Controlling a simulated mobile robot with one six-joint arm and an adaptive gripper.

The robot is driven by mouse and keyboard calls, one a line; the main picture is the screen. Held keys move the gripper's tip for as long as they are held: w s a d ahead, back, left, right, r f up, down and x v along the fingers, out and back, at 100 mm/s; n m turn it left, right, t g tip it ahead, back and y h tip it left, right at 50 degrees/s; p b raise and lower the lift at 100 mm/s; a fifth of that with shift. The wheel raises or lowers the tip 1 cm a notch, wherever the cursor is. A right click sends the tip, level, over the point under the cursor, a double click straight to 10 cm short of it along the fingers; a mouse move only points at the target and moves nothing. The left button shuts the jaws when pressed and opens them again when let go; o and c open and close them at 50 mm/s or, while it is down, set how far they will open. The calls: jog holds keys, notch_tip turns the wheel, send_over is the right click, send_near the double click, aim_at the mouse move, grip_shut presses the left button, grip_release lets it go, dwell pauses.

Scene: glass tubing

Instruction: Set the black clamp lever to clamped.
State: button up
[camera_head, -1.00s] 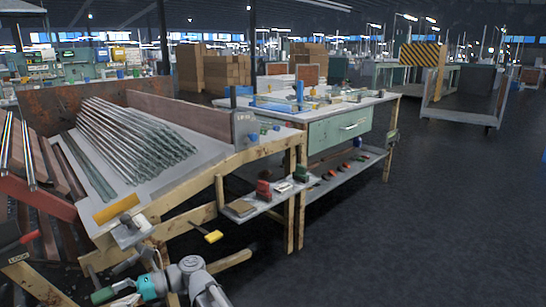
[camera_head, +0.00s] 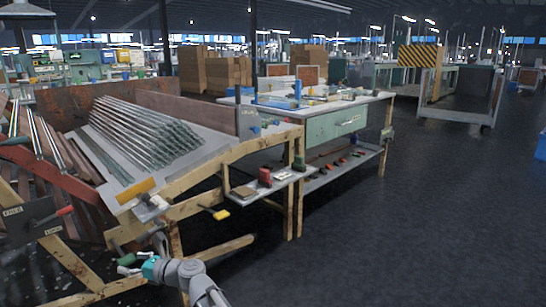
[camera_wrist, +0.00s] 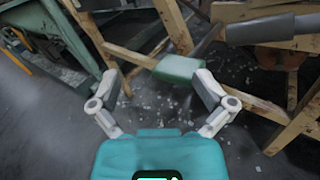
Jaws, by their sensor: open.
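A green grip (camera_head: 127,258) on a dark bar is close to my gripper at the lower left in the head view. In the wrist view the green grip (camera_wrist: 180,70) is just ahead of my fingers, between and beyond their tips, with the dark bar running up to the right. I cannot tell if this is the black clamp lever. A dark plate (camera_head: 22,226) marked FREE and LOCK, with a red-gripped lever (camera_head: 64,211), is at the far left. My gripper (camera_head: 124,271) is open and empty; the wrist view shows its spread fingers (camera_wrist: 168,88).
A wooden-framed rack (camera_head: 190,205) holds glass tubes (camera_head: 145,132). A yellow-gripped handle (camera_head: 218,213) sticks out of its front. A white-topped bench (camera_head: 350,102) with a green drawer stands behind. The floor on the right is open.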

jog(key=shift+o, duration=0.2)
jog(key=s+d+n+g+h, duration=0.2)
jog(key=s+n+g, duration=0.8)
jog(key=s+g, duration=0.5)
jog(key=shift+s+r+h, duration=0.2)
jog(key=shift+s+h, duration=0.5)
jog(key=shift+s+a+f, duration=0.2)
jog(key=shift+a, duration=0.1)
jog(key=shift+c, duration=1.1)
jog(key=shift+w+d+t, duration=0.25)
jog(key=shift+d+t, duration=0.05)
grip_shut()
jog(key=w+d+f+n+t+h+p, duration=0.2)
jog(key=w+d+t+p, duration=0.1)
jog(key=d, duration=0.5)
jog(key=w+d+f+n+t+h+p, duration=0.2)
jog(key=w+d+p, duration=0.1)
jog(key=d, duration=0.6)
jog(key=w+d+f+n+t+h+p, duration=0.2)
jog(key=w+d+n+t+h+p, duration=0.15)
jog(key=d, duration=0.45)
jog(key=d+r+n+t+h+p, duration=0.2)
jog(key=d+n+h+p, duration=0.4)
jog(key=d, duration=2.3)
notch_tip(320, 180, up, 37)
jog(key=m+h+p, duration=0.1)
jog(key=p, duration=3.6)
jog(key=shift+s+a, duration=0.25)
jog(key=shift+a, duration=0.05)
